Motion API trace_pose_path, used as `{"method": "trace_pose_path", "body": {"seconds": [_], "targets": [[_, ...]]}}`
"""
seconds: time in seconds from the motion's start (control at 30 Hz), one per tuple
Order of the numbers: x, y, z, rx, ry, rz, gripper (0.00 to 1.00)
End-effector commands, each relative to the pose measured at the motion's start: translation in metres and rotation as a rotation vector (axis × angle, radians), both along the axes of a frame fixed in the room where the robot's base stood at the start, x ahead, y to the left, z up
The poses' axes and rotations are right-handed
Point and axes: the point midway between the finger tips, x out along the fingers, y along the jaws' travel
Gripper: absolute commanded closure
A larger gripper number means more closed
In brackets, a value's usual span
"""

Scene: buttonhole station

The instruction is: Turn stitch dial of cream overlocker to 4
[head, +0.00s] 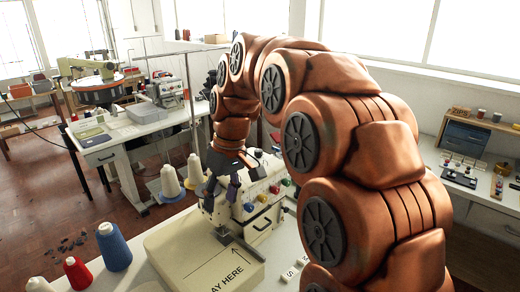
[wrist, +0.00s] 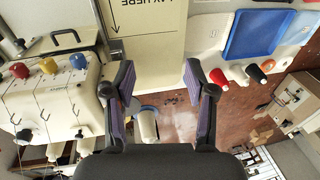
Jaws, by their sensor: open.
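The cream overlocker (head: 262,212) stands on the white table in the middle of the head view, partly hidden behind my gripper and arm. Coloured knobs line its front. In the wrist view the overlocker (wrist: 55,100) is at the left, with a red knob (wrist: 20,70), a yellow knob (wrist: 48,66) and a blue knob (wrist: 78,61) on it. I cannot make out which part is the stitch dial, or its numbers. My gripper (head: 222,188) is open and empty, in front of the overlocker in the head view. In the wrist view the open fingers (wrist: 157,72) are apart from the overlocker.
A cream board marked "LAY HERE" (head: 190,255) lies in front of the overlocker. A blue thread cone (head: 114,247) and a red one (head: 78,273) stand at the left; cream cones stand behind. A blue tray (wrist: 258,35) shows in the wrist view.

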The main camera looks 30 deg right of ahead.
Motion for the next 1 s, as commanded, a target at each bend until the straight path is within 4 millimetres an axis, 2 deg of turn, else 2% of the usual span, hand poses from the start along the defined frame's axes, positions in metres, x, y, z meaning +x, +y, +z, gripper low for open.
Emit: {"method": "trace_pose_path", "body": {"seconds": [0.03,0.2,0.5,0.8,1.0], "targets": [[0.012,-0.007,0.004,0.006,-0.014,0.004,0.45],[0.045,-0.026,0.014,0.024,-0.056,0.029,0.45],[0.096,-0.069,0.028,0.040,-0.132,0.072,0.45],[0.136,-0.120,0.037,0.037,-0.209,0.113,0.45],[0.156,-0.156,0.038,0.024,-0.254,0.139,0.45]]}}
